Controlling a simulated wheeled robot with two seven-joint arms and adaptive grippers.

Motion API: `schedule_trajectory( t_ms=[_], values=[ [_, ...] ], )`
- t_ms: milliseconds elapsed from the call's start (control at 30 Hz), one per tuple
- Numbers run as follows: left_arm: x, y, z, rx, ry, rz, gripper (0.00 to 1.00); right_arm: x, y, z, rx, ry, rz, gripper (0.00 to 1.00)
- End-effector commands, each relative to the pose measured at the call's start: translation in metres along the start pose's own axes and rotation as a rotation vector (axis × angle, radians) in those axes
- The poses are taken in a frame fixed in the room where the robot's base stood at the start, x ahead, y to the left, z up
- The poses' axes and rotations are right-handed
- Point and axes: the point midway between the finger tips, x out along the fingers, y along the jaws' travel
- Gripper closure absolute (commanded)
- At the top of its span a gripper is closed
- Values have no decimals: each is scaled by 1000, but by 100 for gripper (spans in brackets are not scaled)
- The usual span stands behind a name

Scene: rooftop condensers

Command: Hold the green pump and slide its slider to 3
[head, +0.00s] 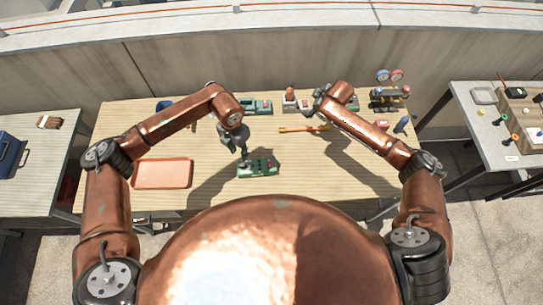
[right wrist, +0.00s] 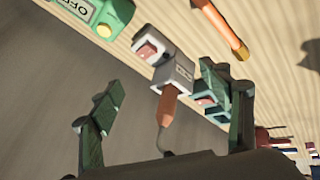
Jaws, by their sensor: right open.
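A green device (head: 262,170), which I take to be the green pump, sits on the table in front of me, with dark and red parts on top. Its slider and markings are too small to read. My left gripper (head: 243,161) points down at its left end; whether the fingers touch or grip it I cannot tell. My right gripper (head: 321,96) is over the back of the table. In the right wrist view its fingers (right wrist: 180,92) are open, with a grey device with a brown handle (right wrist: 176,75) in view between them and a teal device (right wrist: 212,85) near the right finger.
A green box labelled OFF (right wrist: 92,14) with a yellow button shows in the right wrist view. An orange-handled tool (head: 303,128) lies mid-table. An orange tray (head: 162,173) is at left. A gauge stand (head: 389,95) is at back right. The table's right front is clear.

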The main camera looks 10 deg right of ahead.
Motion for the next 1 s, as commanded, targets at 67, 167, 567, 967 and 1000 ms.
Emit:
schedule_trajectory(
  t_ms=[67, 167, 567, 967, 1000],
  values=[
    [0, 0, 0, 0, 0, 0, 71, 1, -39, -29, -59, -8, -68, 29],
    [0, 0, 0, 0, 0, 0, 71, -1, -90, -54, -136, -35, -156, 29],
    [0, 0, 0, 0, 0, 0, 71, -38, -264, -67, -497, -250, -432, 29],
    [0, 0, 0, 0, 0, 0, 71, -29, -298, -43, -573, -318, -477, 29],
    [0, 0, 0, 0, 0, 0, 71, -23, -300, -41, -573, -318, -477, 29]
  ],
)
